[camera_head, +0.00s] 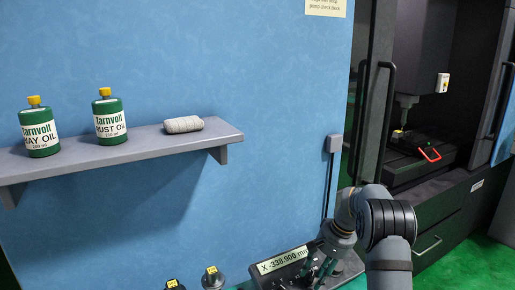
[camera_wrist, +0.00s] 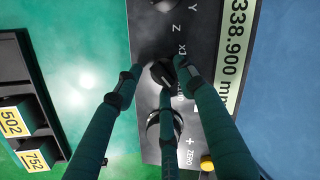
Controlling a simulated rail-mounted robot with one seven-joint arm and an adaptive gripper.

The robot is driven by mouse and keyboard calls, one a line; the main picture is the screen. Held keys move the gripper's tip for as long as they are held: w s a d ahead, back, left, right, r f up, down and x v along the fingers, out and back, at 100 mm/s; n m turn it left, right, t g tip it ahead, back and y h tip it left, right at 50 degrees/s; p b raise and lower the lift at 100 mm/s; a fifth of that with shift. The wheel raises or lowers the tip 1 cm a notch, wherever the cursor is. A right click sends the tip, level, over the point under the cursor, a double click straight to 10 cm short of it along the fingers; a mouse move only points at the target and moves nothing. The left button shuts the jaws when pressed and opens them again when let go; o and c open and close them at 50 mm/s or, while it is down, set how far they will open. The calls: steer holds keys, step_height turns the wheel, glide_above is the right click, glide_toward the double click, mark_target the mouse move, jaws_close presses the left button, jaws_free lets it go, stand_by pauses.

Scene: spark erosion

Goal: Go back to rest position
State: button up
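My gripper (camera_head: 318,268) is at the lower middle of the head view, just at a grey control panel (camera_head: 262,283) with a display reading X -338.900 mm. In the wrist view, the dark teal fingers of my gripper (camera_wrist: 160,75) are spread apart over the panel (camera_wrist: 150,20). A small black knob (camera_wrist: 162,72) shows between the fingertips, close to the right one; whether they touch is unclear. A gap shows at the left finger. A third finger partly covers a round silver-rimmed knob (camera_wrist: 153,125).
A grey shelf (camera_head: 150,150) holds two green oil bottles (camera_head: 38,128) (camera_head: 109,117) and a pale roll (camera_head: 183,124). An open dark machine (camera_head: 425,100) with a red-handled part (camera_head: 430,154) stands right. Yellow-labelled holders (camera_head: 212,278) stand at the bottom; a dark rack (camera_wrist: 25,110) shows left.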

steer(key=v, duration=1.2)
steer(key=x, duration=1.1)
steer(key=shift+a+f+p, duration=0.25)
steer(key=shift+f+p, duration=0.1)
steer(key=shift+w+r+n+h+p, duration=0.1)
steer(key=shift+n+h+p, duration=0.1)
steer(key=shift+n+p, duration=0.3)
steer(key=shift+w+r+n+h+p, duration=0.1)
steer(key=shift+n+h+p, duration=0.1)
steer(key=shift+n, duration=0.5)
steer(key=n+p, duration=0.1)
steer(key=n, duration=0.2)
steer(key=n+h, duration=0.1)
steer(key=n, duration=0.2)
steer(key=shift+a+n+h+p, duration=0.2)
steer(key=shift+n+h+p, duration=0.1)
steer(key=shift+n+p, duration=0.1)
steer(key=n, duration=0.2)
steer(key=n+h, duration=0.1)
steer(key=n, duration=0.1)
steer(key=shift+a+f+n+t, duration=0.1)
steer(key=shift+f+n+t, duration=0.1)
steer(key=shift+n+t, duration=0.2)
steer(key=n+t, duration=0.1)
steer(key=n, duration=0.4)
steer(key=shift+a+h+b, duration=0.15)
steer(key=shift+h+b, duration=0.15)
